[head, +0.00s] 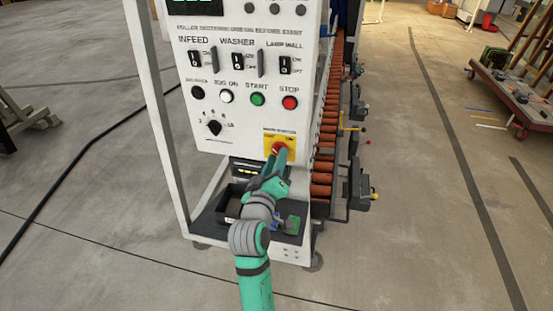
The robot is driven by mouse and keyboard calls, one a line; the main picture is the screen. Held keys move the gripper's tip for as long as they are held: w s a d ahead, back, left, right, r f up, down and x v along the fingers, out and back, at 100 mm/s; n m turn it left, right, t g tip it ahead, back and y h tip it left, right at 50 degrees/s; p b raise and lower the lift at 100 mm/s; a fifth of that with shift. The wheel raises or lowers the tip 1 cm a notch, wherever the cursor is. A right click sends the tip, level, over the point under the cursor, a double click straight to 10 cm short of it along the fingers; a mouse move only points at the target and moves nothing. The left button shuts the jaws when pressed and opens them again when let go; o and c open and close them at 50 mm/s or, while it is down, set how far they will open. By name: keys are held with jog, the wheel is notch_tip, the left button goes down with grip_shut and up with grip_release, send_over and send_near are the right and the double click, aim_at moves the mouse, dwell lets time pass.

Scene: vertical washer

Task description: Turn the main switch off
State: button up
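The main switch (278,147) is a red knob on a yellow plate, low on the right of the white control panel (240,125). My gripper (277,158) is at the knob, its fingers reaching up to the knob's lower part. The fingers cover part of the knob, so its lower edge and exact angle are hidden. I cannot tell whether the fingers are open around the knob or shut on it. The small labels on the yellow plate are too small to read.
Above the switch are the red stop button (290,103), the green start button (258,99) and several rocker switches. A shelf (210,226) with a black bin sits below. A roller conveyor (325,140) runs behind to the right. Open floor lies in front.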

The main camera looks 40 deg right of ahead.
jog(key=v, duration=1)
jog(key=shift+s, duration=0.2)
jog(key=s+a+f+n+t+y, duration=0.2)
jog(key=s+a+f+y, duration=0.25)
jog(key=a+f, duration=0.5)
jog(key=s+a+f+n+t+y, duration=0.2)
jog(key=s+a+f+y, duration=0.25)
jog(key=a+f, duration=0.5)
jog(key=s+a+f+m+y, duration=0.1)
jog(key=s+a, duration=0.4)
jog(key=s, duration=0.5)
jog(key=s+a+f+m+y, duration=0.1)
jog(key=s+a+m+y, duration=0.1)
jog(key=s, duration=0.9)
jog(key=a+y, duration=0.1)
jog(key=a, duration=0.1)
jog(key=shift+a+f+y, duration=0.3)
jog(key=shift+a+y, duration=0.05)
jog(key=shift+y, duration=0.05)
